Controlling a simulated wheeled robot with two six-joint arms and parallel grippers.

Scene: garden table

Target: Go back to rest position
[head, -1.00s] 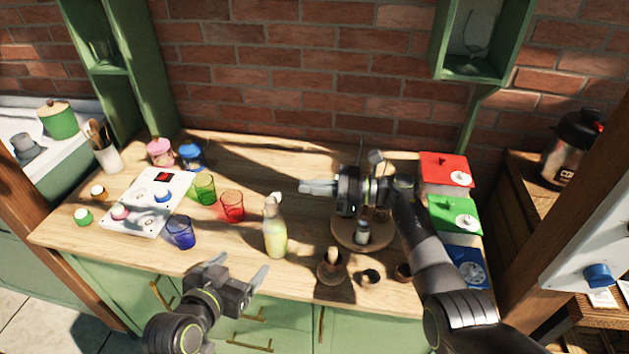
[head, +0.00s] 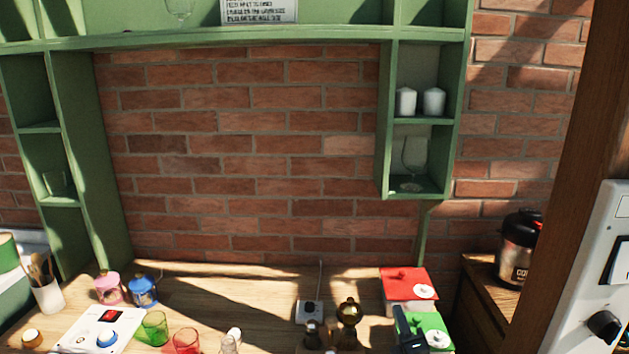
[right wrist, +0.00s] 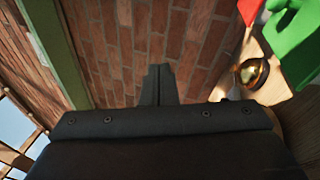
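In the right wrist view my right gripper (right wrist: 158,85) has its two fingers pressed together with nothing between them, in front of the brick wall. In the head view only a dark part of my right arm shows at the bottom edge, in front of the green box (head: 432,325). My left gripper is not in the head view. The wooden table (head: 215,290) shows only along the bottom of the head view, with its front part cut off.
A green glass (head: 154,328), a red glass (head: 186,341) and a bottle top (head: 229,345) stand at the front. A pink jar (head: 108,288) and a blue jar (head: 143,290) stand at left. A red box (head: 408,284) is at right. A green shelf (head: 425,160) hangs above.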

